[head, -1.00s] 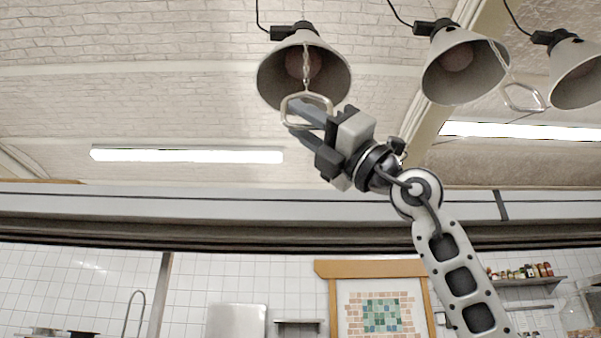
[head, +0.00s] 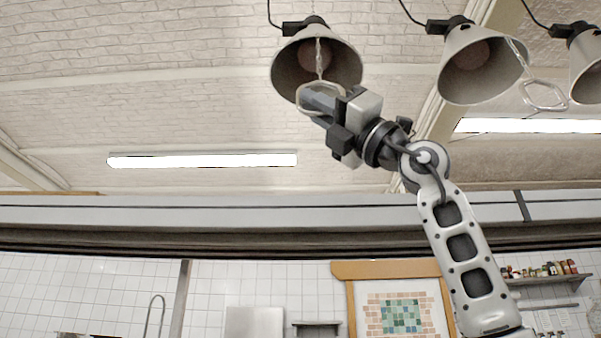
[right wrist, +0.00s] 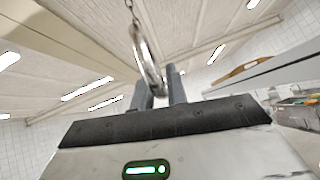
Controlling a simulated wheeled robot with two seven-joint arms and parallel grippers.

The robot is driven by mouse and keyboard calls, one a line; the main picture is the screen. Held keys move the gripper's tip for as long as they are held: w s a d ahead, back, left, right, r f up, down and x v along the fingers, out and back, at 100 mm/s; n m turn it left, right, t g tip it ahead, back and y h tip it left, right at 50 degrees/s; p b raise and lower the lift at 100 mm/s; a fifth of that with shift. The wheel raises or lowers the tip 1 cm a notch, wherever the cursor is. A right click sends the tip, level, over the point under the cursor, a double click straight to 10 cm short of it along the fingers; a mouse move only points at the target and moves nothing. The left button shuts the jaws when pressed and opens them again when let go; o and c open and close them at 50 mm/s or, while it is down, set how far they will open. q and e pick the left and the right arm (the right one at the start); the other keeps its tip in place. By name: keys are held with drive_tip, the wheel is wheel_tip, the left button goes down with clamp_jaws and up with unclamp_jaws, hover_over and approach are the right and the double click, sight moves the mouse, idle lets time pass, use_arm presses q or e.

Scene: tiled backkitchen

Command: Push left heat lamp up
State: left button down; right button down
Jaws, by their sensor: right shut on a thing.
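The left heat lamp (head: 292,72) hangs at the top middle of the head view, a grey cone shade with a bulb inside. A chain drops from it to a metal ring handle (head: 301,105). My right gripper (head: 318,100) is just below the shade, its fingers shut on the ring handle. In the right wrist view the ring handle (right wrist: 146,62) and its chain rise from the fingers (right wrist: 160,92). The exact contact on the ring is partly hidden by the fingers. My left gripper is not in view.
A middle heat lamp (head: 476,75) with its own ring handle (head: 543,96) and a right heat lamp (head: 588,70) hang to the right. A long ledge (head: 200,215) crosses below the lamps. Free air lies left of the left lamp.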

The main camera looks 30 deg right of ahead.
drive_tip(key=shift+d+r, duration=0.25)
drive_tip(key=shift+d, duration=0.1)
drive_tip(key=c, duration=1.5)
unclamp_jaws()
drive_tip(key=shift+w, duration=0.2)
drive_tip(key=shift+a, duration=0.2)
